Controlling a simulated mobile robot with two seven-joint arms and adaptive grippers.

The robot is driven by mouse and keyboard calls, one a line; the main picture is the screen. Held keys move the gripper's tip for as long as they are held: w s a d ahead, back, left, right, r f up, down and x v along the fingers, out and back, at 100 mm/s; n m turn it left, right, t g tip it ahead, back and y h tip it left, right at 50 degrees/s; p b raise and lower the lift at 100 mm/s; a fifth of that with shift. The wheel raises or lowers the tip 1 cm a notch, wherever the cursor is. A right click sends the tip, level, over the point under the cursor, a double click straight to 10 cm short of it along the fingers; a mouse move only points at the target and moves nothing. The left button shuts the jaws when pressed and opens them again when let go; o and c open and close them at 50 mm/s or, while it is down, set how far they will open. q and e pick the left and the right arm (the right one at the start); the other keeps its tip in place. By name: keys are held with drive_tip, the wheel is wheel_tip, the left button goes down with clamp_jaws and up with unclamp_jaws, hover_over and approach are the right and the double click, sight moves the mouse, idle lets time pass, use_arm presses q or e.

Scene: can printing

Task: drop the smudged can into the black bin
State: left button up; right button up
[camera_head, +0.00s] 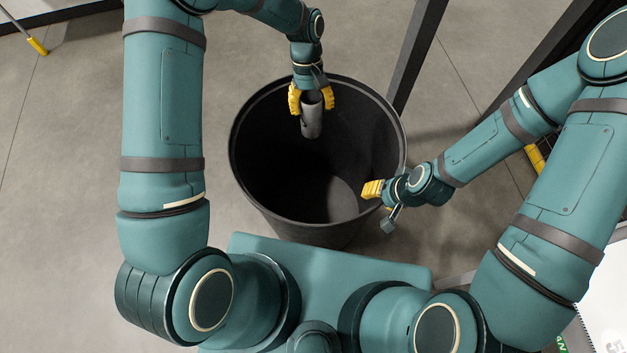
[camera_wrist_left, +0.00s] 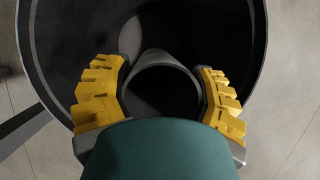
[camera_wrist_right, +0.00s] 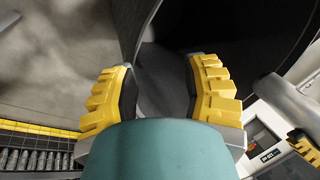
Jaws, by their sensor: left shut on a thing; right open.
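The black bin (camera_head: 255,170) stands on the floor in the middle of the head view, its mouth open upward. My left gripper (camera_head: 312,98) is over the bin's mouth and is shut on a grey can (camera_head: 312,122). The can also shows between the yellow fingers in the left wrist view (camera_wrist_left: 165,62), with the dark bin behind it. I cannot make out a smudge on it. My right gripper (camera_head: 372,190) is open and empty at the bin's right rim. In the right wrist view its fingers (camera_wrist_right: 163,85) are apart with the bin wall beyond.
Dark frame posts (camera_head: 415,55) stand behind and right of the bin. In the right wrist view a row of several cans (camera_wrist_right: 35,160) shows at lower left and a white machine with a dark panel (camera_wrist_right: 265,140) at right. Floor left of the bin is clear.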

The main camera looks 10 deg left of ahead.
use_arm(q)
drive_tip(key=shift+f+b, duration=1.9)
drive_tip(key=shift+f, duration=1.05)
drive_tip(key=o, duration=0.9)
drive_tip(key=shift+r, duration=0.1)
drive_tip(key=v, duration=1.2)
drive_tip(key=shift+w, duration=0.1)
